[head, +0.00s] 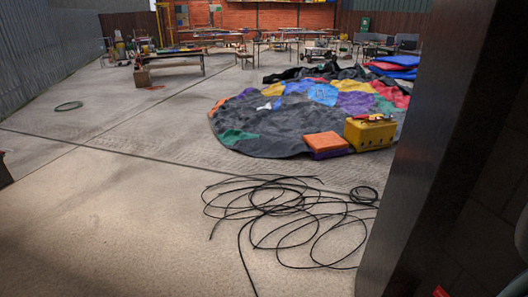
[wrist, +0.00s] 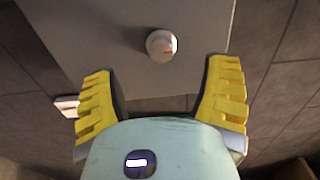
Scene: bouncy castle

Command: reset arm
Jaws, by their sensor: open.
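My gripper (wrist: 163,68) shows in the wrist view with its two yellow ribbed fingers spread wide apart. Nothing is held between them. A round whitish knob with a small red mark (wrist: 161,43) sits on a grey panel (wrist: 90,30), just beyond the gap between the fingertips. The knob appears clear of both fingers. My gripper cannot be made out in the head view.
A tall dark post or panel edge (head: 425,150) blocks the right of the head view. Tangled black cable (head: 290,215) lies on the floor. Beyond it are a colourful deflated castle (head: 310,105), a yellow box (head: 370,133) and an orange block (head: 324,142). The left floor is mostly clear.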

